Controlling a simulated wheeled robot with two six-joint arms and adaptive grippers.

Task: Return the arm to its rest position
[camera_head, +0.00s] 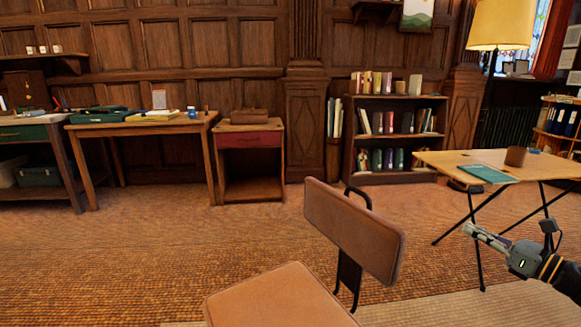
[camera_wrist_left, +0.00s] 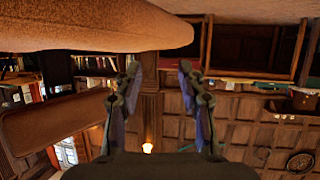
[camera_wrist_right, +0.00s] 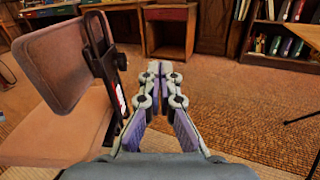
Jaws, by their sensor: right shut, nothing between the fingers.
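My right gripper (camera_head: 468,231) is at the right of the head view, in front of the drafting table and pointing left. In the right wrist view its fingers (camera_wrist_right: 160,68) meet at the tips, shut with nothing between them. The brown chair (camera_wrist_right: 75,70) is close on the left of that view, apart from the fingers. My left gripper (camera_wrist_left: 160,75) shows in the left wrist view with its fingers spread open and empty. That view is upside down, and a brown padded surface fills its top left. The left arm is not in the head view.
The brown chair (camera_head: 355,230) stands at front centre. The drafting table (camera_head: 530,165) with thin legs stands at right, bearing a teal book (camera_head: 487,173) and a brown cup (camera_head: 515,157). A bookshelf (camera_head: 400,178), a small cabinet (camera_head: 250,165) and a desk (camera_head: 140,127) line the wall. Open carpet lies between.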

